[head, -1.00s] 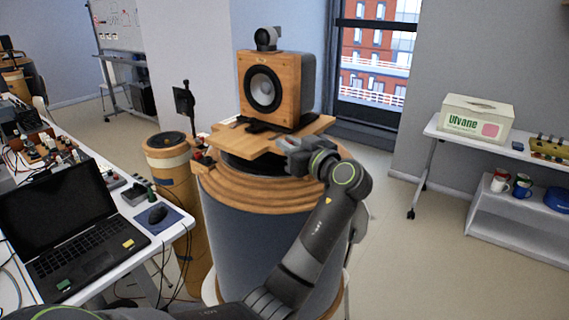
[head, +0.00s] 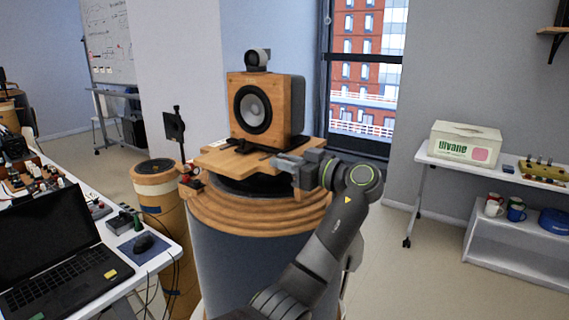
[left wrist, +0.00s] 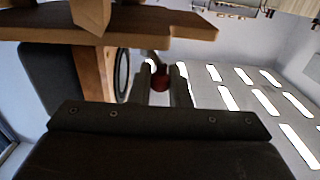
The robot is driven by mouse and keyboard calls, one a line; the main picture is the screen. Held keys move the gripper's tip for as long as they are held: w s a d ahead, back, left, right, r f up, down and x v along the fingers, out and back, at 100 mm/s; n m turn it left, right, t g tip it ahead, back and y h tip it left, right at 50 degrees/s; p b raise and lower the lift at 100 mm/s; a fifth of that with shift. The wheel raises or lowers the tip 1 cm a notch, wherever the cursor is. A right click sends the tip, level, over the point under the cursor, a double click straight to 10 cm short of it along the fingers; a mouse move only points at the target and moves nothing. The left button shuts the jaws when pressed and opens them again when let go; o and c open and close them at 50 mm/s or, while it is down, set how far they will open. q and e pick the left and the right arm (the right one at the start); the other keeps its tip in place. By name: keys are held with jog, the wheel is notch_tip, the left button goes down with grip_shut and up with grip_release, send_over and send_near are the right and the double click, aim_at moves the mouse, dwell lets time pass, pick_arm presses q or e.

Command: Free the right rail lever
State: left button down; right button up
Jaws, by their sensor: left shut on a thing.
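A wooden speaker (head: 266,105) stands on a wooden board (head: 215,161) on top of a round pedestal (head: 235,215) with a stepped wooden rim. My left gripper (head: 284,163) is at the right front edge of the board. In the left wrist view, the fingers (left wrist: 162,80) are shut around a small red knob (left wrist: 160,82) on a short metallic stem, which I take for the right rail lever. The board's underside (left wrist: 130,25) and part of the speaker show close by. In the head view the knob is hidden by the gripper. My right gripper is not in view.
A wooden cylinder (head: 160,185) stands left of the pedestal. A table with a laptop (head: 60,250) and a mouse (head: 144,242) is at the left. A white box (head: 465,143) stands on a table at the right, above mugs (head: 494,206). The floor between is clear.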

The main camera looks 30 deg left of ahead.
pick_arm(q)
jog(key=c, duration=1.4)
grip_release()
jog(key=shift+c, duration=0.2)
jog(key=s+d+b, duration=0.1)
jog(key=d+b, duration=0.3)
jog(key=d, duration=1.3)
jog(key=shift+s+d, duration=0.15)
jog(key=shift+s, duration=0.15)
